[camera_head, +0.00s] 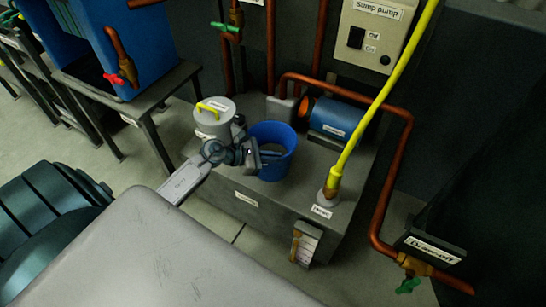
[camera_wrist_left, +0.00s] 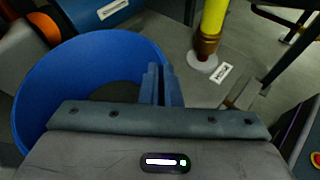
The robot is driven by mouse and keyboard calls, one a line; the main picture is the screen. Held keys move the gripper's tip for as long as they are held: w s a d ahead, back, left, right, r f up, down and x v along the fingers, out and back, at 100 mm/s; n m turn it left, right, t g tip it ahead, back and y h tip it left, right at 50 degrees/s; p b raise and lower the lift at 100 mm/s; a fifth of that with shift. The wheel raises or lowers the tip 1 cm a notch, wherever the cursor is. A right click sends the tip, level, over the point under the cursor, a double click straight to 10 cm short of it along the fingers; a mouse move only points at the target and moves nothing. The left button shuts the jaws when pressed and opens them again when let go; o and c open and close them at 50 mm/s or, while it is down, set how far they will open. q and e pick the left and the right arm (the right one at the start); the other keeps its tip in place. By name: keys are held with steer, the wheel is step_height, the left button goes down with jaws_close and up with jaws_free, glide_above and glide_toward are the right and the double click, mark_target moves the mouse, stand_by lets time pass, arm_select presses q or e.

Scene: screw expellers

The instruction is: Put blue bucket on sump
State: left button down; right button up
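The blue bucket (camera_head: 273,171) is upright over the top of the grey sump tank (camera_head: 318,183). I cannot tell whether its base touches the tank top. My left gripper (camera_head: 262,156) is at the bucket's near left side. In the left wrist view, the bucket (camera_wrist_left: 50,85) opens toward the camera. The left gripper's fingers (camera_wrist_left: 163,84) are close together at its rim, shut on the bucket wall. The fingers hide part of the rim. My right gripper is not in view.
A grey lidded canister with a yellow handle (camera_head: 213,112) stands left of the bucket. A blue motor (camera_head: 336,118) and copper pipes are behind it. A yellow hose (camera_head: 358,140) rises from the tank top on the right. A control box (camera_head: 372,38) is at the back.

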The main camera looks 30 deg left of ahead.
arm_select(q)
steer(key=c, duration=1.6)
jaws_free()
steer(key=shift+c, duration=0.2)
steer(key=v, duration=1.1)
step_height(320, 180, up, 4)
steer(key=d+n+t+y, duration=0.2)
steer(key=n+t+y, duration=0.4)
steer(key=n, duration=1)
steer(key=s+d+f+n+g+y, duration=0.1)
steer(key=s+d+f+n+g, duration=0.1)
steer(key=s+n, duration=0.4)
steer(key=s+d+f+n+g+y, duration=0.1)
steer(key=s+d+n+g, duration=0.4)
steer(key=n, duration=0.8)
steer(key=s+d+f+n+g+y, duration=0.1)
steer(key=s+d+f+n+g, duration=0.2)
steer(key=s+n, duration=0.4)
steer(key=n, duration=0.3)
steer(key=shift+s+d+g, duration=0.3)
steer(key=shift+s+d, duration=0.05)
steer(key=shift+s, duration=0.05)
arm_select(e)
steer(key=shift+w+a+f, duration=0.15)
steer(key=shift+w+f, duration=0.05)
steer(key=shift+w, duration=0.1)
arm_select(q)
steer(key=shift+f, duration=0.15)
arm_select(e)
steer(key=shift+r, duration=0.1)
